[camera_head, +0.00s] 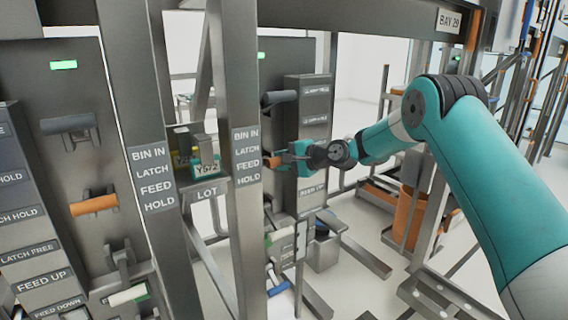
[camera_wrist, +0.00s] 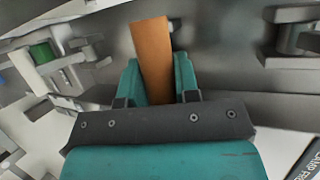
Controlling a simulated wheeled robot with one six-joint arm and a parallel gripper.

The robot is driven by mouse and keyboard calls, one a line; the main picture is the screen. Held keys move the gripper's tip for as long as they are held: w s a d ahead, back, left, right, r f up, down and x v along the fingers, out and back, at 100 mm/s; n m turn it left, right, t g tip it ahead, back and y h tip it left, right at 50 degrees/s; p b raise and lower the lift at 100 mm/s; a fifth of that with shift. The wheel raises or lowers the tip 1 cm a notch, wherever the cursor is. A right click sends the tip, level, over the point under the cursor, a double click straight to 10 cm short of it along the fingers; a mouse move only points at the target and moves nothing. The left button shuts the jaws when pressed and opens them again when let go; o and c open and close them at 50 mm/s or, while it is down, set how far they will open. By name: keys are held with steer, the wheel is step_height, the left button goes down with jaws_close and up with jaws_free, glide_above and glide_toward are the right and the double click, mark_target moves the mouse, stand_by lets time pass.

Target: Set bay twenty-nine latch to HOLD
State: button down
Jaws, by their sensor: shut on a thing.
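The orange latch handle (camera_head: 272,162) sticks out from the panel of the bay beyond the middle post. A sign, BAY 29 (camera_head: 449,21), hangs on the beam at the upper right. My gripper (camera_head: 283,158) is shut on the orange handle. In the wrist view, the orange handle (camera_wrist: 152,48) stands between my two teal fingertips (camera_wrist: 157,78), slightly tilted. A label plate (camera_head: 305,90) stands right of the handle; its text is too small or partly hidden to read. My gripper hides part of the plate and the handle's base.
A grey handle (camera_head: 279,97) sits above the orange one, and a green-and-white handle (camera_head: 280,235) below. The near bay at left has its own orange handle (camera_head: 94,204). Posts flank a LOT shelf (camera_head: 207,192) with a box marked Y5/2. An orange bin (camera_head: 407,217) stands at right.

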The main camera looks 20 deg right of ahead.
steer(key=shift+w+r, duration=0.2)
steer(key=shift+r, duration=0.35)
steer(key=c, duration=0.8)
jaws_free()
steer(key=shift+a, duration=0.1)
steer(key=shift+s+d, duration=0.15)
steer(key=shift+d, duration=0.05)
steer(key=b+v, duration=0.4)
steer(key=v, duration=1.3)
steer(key=shift+s, duration=0.15)
steer(key=shift+a, duration=0.15)
